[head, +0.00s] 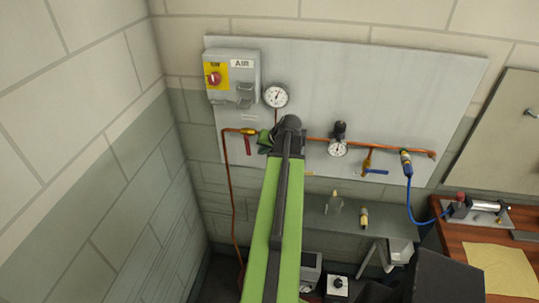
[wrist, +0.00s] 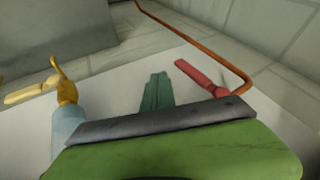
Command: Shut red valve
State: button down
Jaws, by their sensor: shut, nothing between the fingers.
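The red valve lever (head: 248,146) hangs down from a brass valve body (head: 249,131) on the copper pipe, at the left of the grey wall panel. In the wrist view the red lever (wrist: 200,77) lies right of the fingers, its lower end partly hidden behind my gripper's dark edge. My gripper (head: 265,140) has its green fingers just right of the valve in the head view. In the wrist view the fingers (wrist: 157,92) are together and empty, with a visible gap between them and the lever.
A grey box labelled AIR (head: 235,75) with a red knob and a pressure gauge (head: 276,96) sit above the valve. Right along the panel are a regulator (head: 338,140), a blue lever (head: 376,171) and a blue hose (head: 412,200). A wooden bench (head: 455,240) stands at right.

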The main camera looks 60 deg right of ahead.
aim_at(247, 145)
jog(key=shift+w+a+r, duration=0.1)
jog(key=shift+w+a, duration=0.15)
jog(key=shift+w, duration=0.45)
jog(key=shift+w+a, duration=0.2)
jog(key=shift+w, duration=0.45)
jog(key=shift+w+a, duration=0.25)
jog(key=shift+w, duration=0.3)
jog(key=shift+s, duration=0.1)
